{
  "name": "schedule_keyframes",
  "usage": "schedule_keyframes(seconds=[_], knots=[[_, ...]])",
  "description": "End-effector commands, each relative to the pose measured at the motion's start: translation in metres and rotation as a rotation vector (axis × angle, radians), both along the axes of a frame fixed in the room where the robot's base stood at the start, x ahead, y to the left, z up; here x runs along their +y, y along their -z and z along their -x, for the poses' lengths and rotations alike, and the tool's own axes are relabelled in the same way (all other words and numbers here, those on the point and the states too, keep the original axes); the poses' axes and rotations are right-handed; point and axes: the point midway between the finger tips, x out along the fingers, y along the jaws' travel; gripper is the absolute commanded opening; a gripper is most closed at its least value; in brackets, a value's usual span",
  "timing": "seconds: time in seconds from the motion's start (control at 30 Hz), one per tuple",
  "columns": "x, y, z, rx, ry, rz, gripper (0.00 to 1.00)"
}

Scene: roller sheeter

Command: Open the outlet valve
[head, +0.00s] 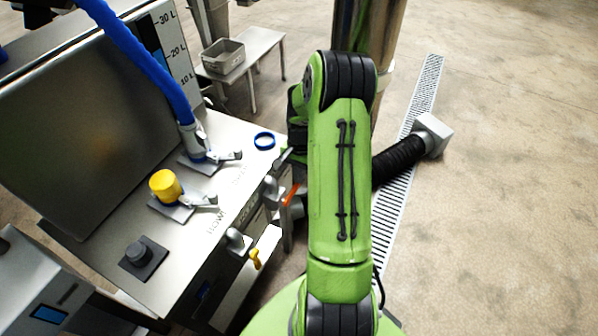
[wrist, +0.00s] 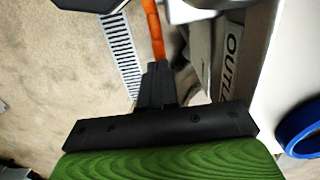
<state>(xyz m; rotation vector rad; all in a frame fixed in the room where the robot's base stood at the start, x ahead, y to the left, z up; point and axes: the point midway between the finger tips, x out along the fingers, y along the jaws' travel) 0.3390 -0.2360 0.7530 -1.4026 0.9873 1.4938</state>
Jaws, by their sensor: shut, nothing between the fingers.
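The outlet valve has an orange lever (head: 292,196) on the right side of the steel machine, partly hidden behind my green arm. The orange lever also shows in the wrist view (wrist: 152,30), running up from just beyond my fingertips. A label starting "OUTL" (wrist: 231,58) is on the panel beside it. My gripper (wrist: 159,68) is shut and empty, its black fingers pointing at the lever's near end. I cannot tell if they touch it.
A yellow-handled valve (head: 255,258) sits lower on the machine front. The steel top (head: 120,285) carries a yellow cap (head: 166,185), a blue hose (head: 140,62) and a blue ring (head: 264,141). A black hose (head: 400,162) ends over the floor drain (head: 385,235). Open floor lies right.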

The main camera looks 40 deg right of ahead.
Motion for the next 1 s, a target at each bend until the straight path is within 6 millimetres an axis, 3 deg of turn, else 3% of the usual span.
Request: schedule_keyframes(seconds=[0.27,0.57,0.7,1.0], knots=[[-0.005,0.014,-0.001,0.068,0.004,-0.190,0.00],[-0.006,0.039,-0.001,0.072,0.002,-0.194,0.00],[-0.007,0.052,-0.002,0.117,0.004,-0.329,0.00],[-0.002,0.074,0.000,0.116,0.001,-0.318,0.00]])
